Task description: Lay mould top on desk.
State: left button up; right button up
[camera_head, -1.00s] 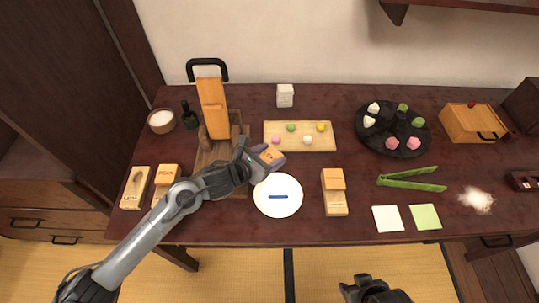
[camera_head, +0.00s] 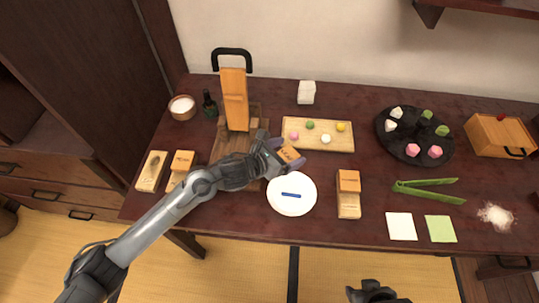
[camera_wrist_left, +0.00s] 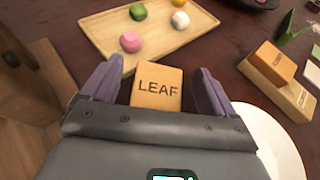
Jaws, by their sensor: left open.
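The orange mould top marked LEAF (camera_wrist_left: 157,89) lies between the fingers of my left gripper (camera_wrist_left: 157,85), with a gap on each side. It seems to rest flat on the dark desk (camera_head: 240,220). In the head view the same mould top (camera_head: 291,154) shows just below the wooden board, partly covered by my left gripper (camera_head: 284,151), which is open. An open pale mould base (camera_head: 151,172) lies at the desk's left. A dark part of my right gripper (camera_head: 374,293) shows at the bottom edge; its jaws are unclear.
A white plate (camera_head: 274,205) with a blue strip is close below my left gripper. The board (camera_head: 290,145) with several coloured balls is just above. Two other moulds with orange tops (camera_head: 183,160) (camera_head: 348,181) stand left and right. An orange press (camera_head: 235,100) stands behind the arm.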

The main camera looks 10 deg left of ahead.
pick_arm(q)
jog(key=shift+r+p, duration=0.4)
jog(key=shift+r, duration=0.15)
jog(key=p+v, duration=0.2)
jog(key=v, duration=1)
jog(key=shift+s+a+f+p, duration=0.1)
jog(key=shift+a+f+p, duration=0.1)
jog(key=shift+p, duration=0.1)
jog(key=shift+d, duration=0.1)
jog(key=shift+r, duration=0.1)
